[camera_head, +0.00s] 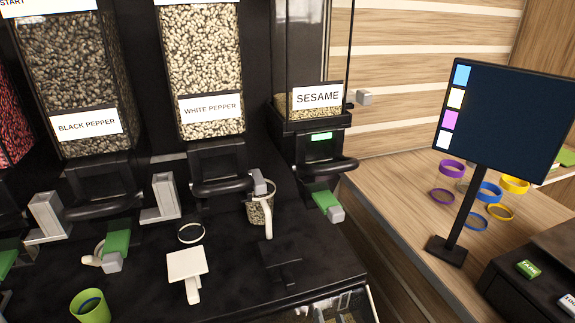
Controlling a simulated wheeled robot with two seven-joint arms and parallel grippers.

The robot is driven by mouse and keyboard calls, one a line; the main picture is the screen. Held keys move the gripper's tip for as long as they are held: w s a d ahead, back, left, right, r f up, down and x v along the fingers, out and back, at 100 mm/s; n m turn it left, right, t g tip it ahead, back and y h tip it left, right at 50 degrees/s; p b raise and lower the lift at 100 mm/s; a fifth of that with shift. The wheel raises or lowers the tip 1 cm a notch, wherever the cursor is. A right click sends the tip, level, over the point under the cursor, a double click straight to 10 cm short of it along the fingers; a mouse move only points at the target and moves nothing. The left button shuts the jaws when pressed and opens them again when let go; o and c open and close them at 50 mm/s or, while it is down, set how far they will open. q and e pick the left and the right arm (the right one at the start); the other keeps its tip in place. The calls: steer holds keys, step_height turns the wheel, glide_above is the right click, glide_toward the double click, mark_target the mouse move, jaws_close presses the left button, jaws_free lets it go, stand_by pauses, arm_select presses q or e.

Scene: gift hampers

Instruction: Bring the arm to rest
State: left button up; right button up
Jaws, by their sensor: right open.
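No arm link of mine is plainly seen. My left gripper is not seen.
Black pepper (80,70), white pepper (202,60) and sesame (310,102) dispensers line the back. A filled cup (258,210), white ring (190,232) and green cup (91,306) stand on the black counter (235,285). A screen (505,115) and coloured rings (489,190) are right.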

steer(key=s+d+f+m+g+h, duration=0.25)
steer(key=s+d+m+g, duration=0.2)
steer(key=m, duration=0.45)
steer(key=s+d+f+m+g+h, duration=0.1)
steer(key=s+d+f+m+g, duration=0.2)
steer(key=d+m, duration=0.45)
steer(key=s+d+f+m+g+y, duration=0.1)
steer(key=s+m+g, duration=0.2)
steer(key=s+m, duration=0.3)
steer(key=s+f+m+g+y, duration=0.1)
steer(key=s+f+m+g, duration=0.1)
steer(key=s+m, duration=0.45)
step_height(320, 180, down, 31)
steer(key=g, duration=0.2)
arm_select(q)
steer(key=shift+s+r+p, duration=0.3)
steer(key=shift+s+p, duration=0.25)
steer(key=shift+p, duration=0.05)
arm_select(e)
steer(key=s+d+f, duration=0.1)
steer(key=s+f, duration=0.8)
steer(key=s+d+f, duration=0.2)
steer(key=s+f, duration=0.6)
steer(key=s, duration=0.2)
steer(key=shift+d+f+g, duration=0.3)
steer(key=shift+f+g, duration=0.05)
